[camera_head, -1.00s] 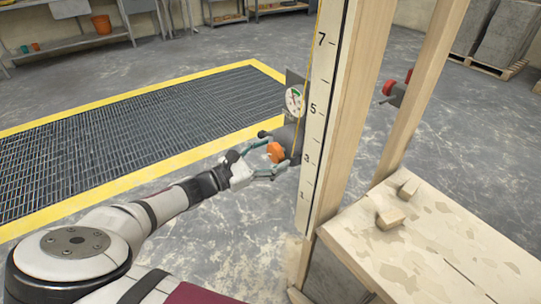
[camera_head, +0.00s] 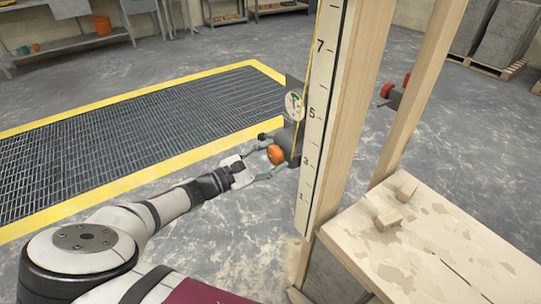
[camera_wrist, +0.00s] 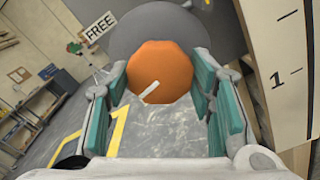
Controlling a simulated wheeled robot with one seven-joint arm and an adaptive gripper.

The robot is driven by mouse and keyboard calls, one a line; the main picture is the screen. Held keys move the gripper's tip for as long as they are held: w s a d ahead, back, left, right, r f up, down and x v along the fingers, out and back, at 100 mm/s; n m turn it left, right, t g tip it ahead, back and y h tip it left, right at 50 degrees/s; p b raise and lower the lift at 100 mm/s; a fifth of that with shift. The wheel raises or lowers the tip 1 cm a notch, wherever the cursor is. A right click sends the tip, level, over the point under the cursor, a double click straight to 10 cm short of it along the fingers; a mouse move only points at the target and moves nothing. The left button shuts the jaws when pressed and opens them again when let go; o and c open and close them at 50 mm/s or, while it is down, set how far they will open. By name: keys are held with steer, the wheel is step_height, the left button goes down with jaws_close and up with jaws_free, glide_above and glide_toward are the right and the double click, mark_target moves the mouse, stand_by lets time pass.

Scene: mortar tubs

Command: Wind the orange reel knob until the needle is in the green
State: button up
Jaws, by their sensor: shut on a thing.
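The orange reel knob (camera_head: 276,154) sits on the front of a grey reel (camera_head: 287,137) fixed beside the upright scale post. In the wrist view the knob (camera_wrist: 162,72) is a faceted orange block with a white mark, in front of the grey reel drum (camera_wrist: 160,33). My gripper (camera_head: 271,157) reaches it from the left and is shut on the knob, with one teal-padded finger on each side (camera_wrist: 162,95). The round white gauge (camera_head: 293,106) is above the reel. Its red needle points roughly up; the dial is too small to tell whether it lies in the green.
The numbered scale board (camera_head: 316,130) and wooden post stand close to the right of my gripper. A work table (camera_head: 440,250) with small blocks is at lower right. A floor grate (camera_head: 130,125) with a yellow border lies behind. A "FREE" sign (camera_wrist: 99,27) shows in the wrist view.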

steer(key=shift+m, duration=0.6)
steer(key=o, duration=1.2)
steer(key=shift+c, duration=0.2)
steer(key=v, duration=1.2)
